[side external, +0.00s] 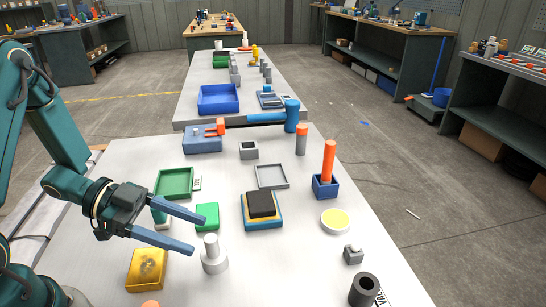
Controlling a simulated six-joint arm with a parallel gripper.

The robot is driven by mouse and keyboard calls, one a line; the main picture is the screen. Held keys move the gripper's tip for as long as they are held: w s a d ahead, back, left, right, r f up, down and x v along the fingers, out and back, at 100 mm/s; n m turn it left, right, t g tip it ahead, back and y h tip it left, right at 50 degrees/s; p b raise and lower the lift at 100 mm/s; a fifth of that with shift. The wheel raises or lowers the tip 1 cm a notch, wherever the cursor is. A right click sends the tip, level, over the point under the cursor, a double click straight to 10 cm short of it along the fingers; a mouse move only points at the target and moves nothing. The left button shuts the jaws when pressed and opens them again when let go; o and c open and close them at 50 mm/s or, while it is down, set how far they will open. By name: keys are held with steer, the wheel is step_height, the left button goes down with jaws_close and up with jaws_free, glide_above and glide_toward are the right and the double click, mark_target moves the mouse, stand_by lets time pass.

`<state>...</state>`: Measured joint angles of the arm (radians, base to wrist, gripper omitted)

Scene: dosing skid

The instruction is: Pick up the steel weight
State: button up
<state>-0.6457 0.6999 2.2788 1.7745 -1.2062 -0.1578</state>
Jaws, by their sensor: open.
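A light grey metal piece with a round base and a narrower upright neck, which looks like the steel weight (214,260), stands upright near the front of the table. My gripper (198,237) points right with its two blue fingers apart. In the picture the fingertips end just left of the weight's neck. I see nothing between the fingers. I cannot tell from this view whether a fingertip touches the weight or how high the fingers are above the table.
A green block (207,215) lies just behind the fingers, and a gold block (147,270) lies in front. A green tray (160,190) is behind my gripper. A black block on a blue and yellow base (263,225) stands to the right. Bare tabletop lies right of the weight.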

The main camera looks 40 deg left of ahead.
mark_target(210, 238)
steer(key=shift+f, duration=0.2)
steer(key=shift+x, duration=2.4)
steer(key=shift+w, duration=0.1)
jaws_close()
